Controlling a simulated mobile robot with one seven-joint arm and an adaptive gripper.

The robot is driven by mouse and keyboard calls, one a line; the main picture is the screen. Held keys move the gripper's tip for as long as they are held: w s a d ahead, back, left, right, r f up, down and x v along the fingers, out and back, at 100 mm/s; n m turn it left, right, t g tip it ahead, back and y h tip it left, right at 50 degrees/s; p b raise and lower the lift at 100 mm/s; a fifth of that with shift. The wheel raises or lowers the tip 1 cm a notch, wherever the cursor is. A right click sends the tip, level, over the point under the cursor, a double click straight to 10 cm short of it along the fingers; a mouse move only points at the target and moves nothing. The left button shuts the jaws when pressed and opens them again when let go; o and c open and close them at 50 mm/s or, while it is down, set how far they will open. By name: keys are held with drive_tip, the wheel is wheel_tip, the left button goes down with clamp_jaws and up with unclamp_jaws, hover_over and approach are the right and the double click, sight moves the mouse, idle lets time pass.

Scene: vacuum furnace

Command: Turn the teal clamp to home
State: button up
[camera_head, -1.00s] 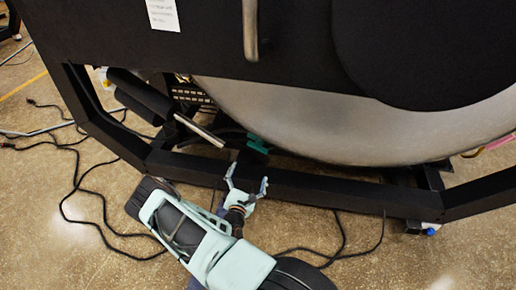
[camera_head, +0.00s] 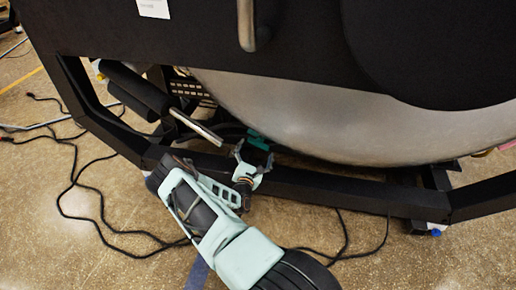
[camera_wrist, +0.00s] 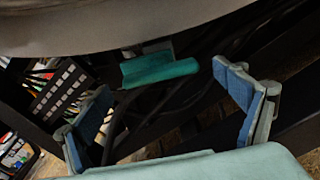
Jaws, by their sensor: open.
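The teal clamp (camera_head: 259,139) sits under the lower edge of the large silver drum, just behind the black frame's front bar. In the wrist view the teal clamp (camera_wrist: 159,70) is a flat, slightly tilted tab fixed below the drum, ahead of my gripper and between the lines of its fingers. My gripper (camera_head: 254,163) is open and empty, just in front of the clamp and over the front bar. In the wrist view its blue-padded fingers (camera_wrist: 165,108) are wide apart and do not touch the clamp.
The silver drum (camera_head: 330,118) hangs low above the clamp. The black front bar (camera_head: 330,187) runs beneath my gripper. A pale bar (camera_head: 196,126) slants to the left of the clamp. Dark cables (camera_wrist: 190,95) lie behind and below it. Black cables (camera_head: 75,180) also lie on the floor.

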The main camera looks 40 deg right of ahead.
drive_tip(key=shift+x, duration=1.4)
